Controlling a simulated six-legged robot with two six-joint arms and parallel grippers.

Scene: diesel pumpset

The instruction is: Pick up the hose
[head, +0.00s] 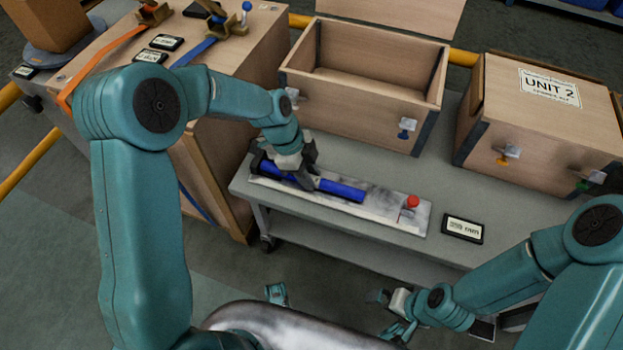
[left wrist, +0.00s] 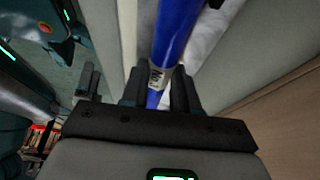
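The blue hose (head: 342,190) lies along a white, marbled tray (head: 385,207) on the grey bench. My left gripper (head: 307,181) is down over the middle of the hose, which shows on both sides of it. In the left wrist view the hose (left wrist: 174,35) runs between my left gripper's two fingers (left wrist: 159,90). A pale label band on it sits between them. The fingers look close against both sides of the hose, with no clear gap. My right gripper (head: 387,313) is low in front of the bench, its fingers apart and empty.
A red knob (head: 412,202) stands at the tray's right end, with a black sign (head: 462,228) beyond. An open wooden box (head: 362,108) and a box marked UNIT 2 (head: 540,125) stand behind on the bench (head: 510,222). A wooden cabinet (head: 225,95) is at left.

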